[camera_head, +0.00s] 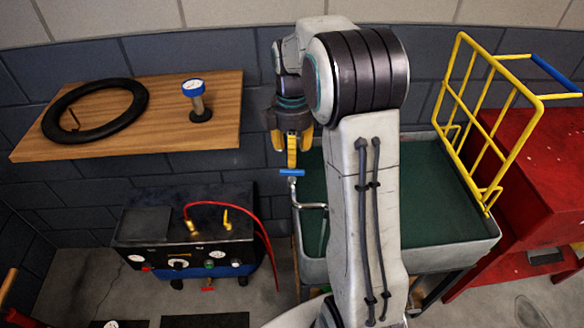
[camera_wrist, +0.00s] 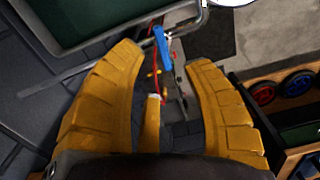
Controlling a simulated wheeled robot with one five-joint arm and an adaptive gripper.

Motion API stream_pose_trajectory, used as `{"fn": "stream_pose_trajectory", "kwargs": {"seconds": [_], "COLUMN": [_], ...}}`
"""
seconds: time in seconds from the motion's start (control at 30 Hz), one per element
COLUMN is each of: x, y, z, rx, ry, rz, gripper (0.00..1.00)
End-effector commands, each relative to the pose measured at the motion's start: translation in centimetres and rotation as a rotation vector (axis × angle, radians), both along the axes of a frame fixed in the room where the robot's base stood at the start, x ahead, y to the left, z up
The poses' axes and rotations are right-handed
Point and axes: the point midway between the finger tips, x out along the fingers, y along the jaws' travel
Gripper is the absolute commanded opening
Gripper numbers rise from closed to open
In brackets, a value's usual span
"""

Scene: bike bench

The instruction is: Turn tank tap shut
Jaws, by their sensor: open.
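The tank tap (camera_head: 291,173) has a blue lever handle on top of a grey pipe (camera_head: 312,206) at the left edge of the tank. The tank (camera_head: 455,257) is grey with a dark green inside. My gripper (camera_head: 291,158) points down just above the blue handle. Its yellow fingers are open and empty. In the wrist view the blue handle (camera_wrist: 162,47) shows beyond and between the fingertips (camera_wrist: 165,56), and contact is not visible. My arm hides part of the tank in the head view.
A yellow rack (camera_head: 496,72) rises at the tank's right, beside a red cabinet (camera_head: 545,190). A black compressor-like unit (camera_head: 165,224) with a red hose (camera_head: 262,225) stands at left. Above it, a wooden shelf (camera_head: 160,92) holds a tyre (camera_head: 137,97) and a gauge (camera_head: 197,100).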

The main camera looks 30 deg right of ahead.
Motion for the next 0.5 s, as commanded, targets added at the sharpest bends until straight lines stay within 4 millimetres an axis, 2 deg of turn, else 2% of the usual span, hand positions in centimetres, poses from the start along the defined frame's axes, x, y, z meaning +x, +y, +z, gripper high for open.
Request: {"fn": "stream_pose_trajectory", "kwargs": {"seconds": [0.3, 0.5], "x": [-0.1, -0.1], "y": [0.0, 0.0], "z": [-4.0, -5.8], "rx": [0.001, 0.001], "ry": [0.004, 0.003], "rz": [0.001, 0.000], "gripper": [0.45, 0.45]}}
